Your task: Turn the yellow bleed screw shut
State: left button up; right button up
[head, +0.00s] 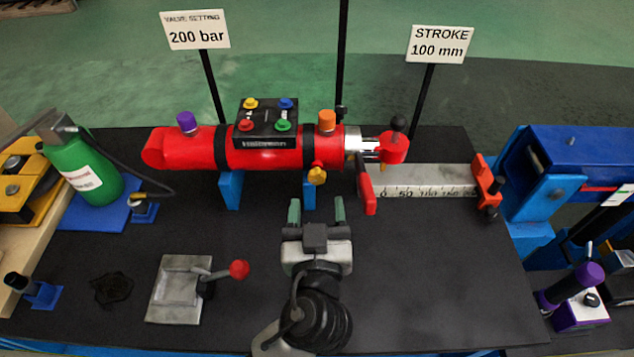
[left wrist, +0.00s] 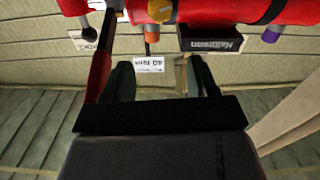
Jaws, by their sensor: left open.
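The yellow bleed screw (head: 317,175) sticks out low on the front of the red cylinder (head: 208,150), below the orange cap (head: 327,121). It also shows at the top edge of the left wrist view (left wrist: 160,10). My left gripper (head: 316,208) is open and empty in front of the screw, with its fingers pointing toward the cylinder. In the head view a gap shows between the fingertips and the screw. In the left wrist view both fingers (left wrist: 162,72) are apart with nothing between them. My right gripper is not in view.
A red bar (head: 365,188) hangs just right of the screw. Blue supports (head: 230,190) hold the cylinder. A lever valve (head: 180,290) with a red knob stands front left. A scale rail (head: 430,180) lies to the right. The black table is clear at front right.

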aim_at(317, 181)
pick_arm(q)
jog(key=w+f, duration=0.1)
jog(key=w, duration=0.1)
jog(key=w+f+p, duration=0.1)
jog(key=w, duration=0.1)
jog(key=w+f, duration=0.1)
jog(key=w, duration=0.2)
jog(key=shift+f+p, duration=0.2)
jog(key=shift+p, duration=0.2)
jog(key=shift+w, duration=0.4)
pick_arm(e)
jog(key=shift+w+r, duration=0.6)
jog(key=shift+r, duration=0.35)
pick_arm(q)
jog(key=shift+f, duration=0.1)
jog(key=c, duration=0.9)
jog(key=shift+c, duration=0.2)
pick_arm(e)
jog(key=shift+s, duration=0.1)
